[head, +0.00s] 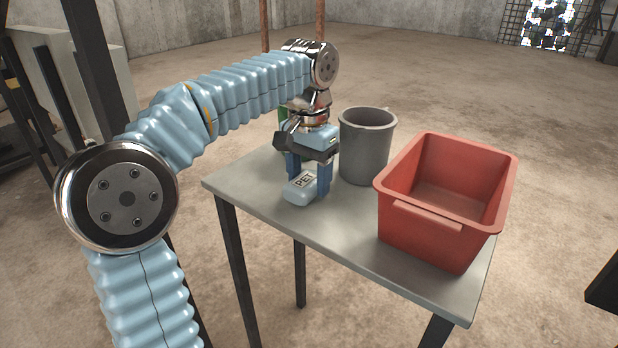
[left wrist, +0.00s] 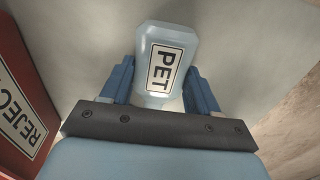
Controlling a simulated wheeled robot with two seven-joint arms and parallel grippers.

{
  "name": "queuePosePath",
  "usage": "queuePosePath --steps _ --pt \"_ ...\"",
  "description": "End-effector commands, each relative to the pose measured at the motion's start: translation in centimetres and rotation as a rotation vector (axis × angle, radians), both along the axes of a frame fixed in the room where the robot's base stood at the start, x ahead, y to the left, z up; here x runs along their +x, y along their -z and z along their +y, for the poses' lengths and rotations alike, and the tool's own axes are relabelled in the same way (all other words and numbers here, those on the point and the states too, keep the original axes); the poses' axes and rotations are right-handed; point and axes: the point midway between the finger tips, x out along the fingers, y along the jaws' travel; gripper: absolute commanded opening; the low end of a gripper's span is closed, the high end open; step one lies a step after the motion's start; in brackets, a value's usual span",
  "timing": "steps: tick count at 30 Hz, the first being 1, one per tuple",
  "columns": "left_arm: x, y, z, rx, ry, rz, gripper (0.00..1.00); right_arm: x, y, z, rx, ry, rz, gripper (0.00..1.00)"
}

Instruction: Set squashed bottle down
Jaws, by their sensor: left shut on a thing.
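The squashed bottle (head: 299,190) is pale blue with a white PET label. It lies flat at the table's left part, on or just above the top; I cannot tell if it touches. My left gripper (head: 308,178) points down over it, its blue fingers on either side and shut on it. In the left wrist view the bottle (left wrist: 165,60) sits between the two fingers (left wrist: 161,88), label facing the camera. The grey table (head: 335,222) is under it. My right gripper is not in view.
A grey bin (head: 365,150) stands close right of the gripper. An empty red crate (head: 432,232) fills the table's right end; its REJECT label (left wrist: 20,108) shows in the left wrist view. A green thing (head: 283,132) is partly hidden behind my gripper. The front left tabletop is clear.

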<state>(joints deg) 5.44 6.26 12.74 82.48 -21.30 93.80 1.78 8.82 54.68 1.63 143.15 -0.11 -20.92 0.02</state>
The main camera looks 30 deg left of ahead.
Motion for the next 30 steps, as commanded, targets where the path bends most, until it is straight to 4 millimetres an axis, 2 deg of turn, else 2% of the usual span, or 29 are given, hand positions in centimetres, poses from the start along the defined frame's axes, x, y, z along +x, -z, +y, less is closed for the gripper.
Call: queuePosePath --steps 8,9,14,23,26,30 --pt "0.0 0.2 0.0 0.000 0.000 0.000 0.32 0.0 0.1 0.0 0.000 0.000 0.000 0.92" --pt "0.0 0.2 0.0 0.000 0.000 -0.001 0.62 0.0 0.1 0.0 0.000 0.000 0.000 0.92" --pt "0.0 0.1 0.0 0.000 0.000 -0.001 0.86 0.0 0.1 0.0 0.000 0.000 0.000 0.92" --pt "0.0 -0.1 0.0 0.000 0.000 -0.001 0.86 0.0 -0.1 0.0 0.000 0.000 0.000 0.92" --pt "0.1 -1.1 0.0 0.000 0.000 -0.002 0.86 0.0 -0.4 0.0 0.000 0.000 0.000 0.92" --pt "0.1 -4.0 -0.1 0.000 0.001 -0.003 0.86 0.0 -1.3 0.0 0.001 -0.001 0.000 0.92"
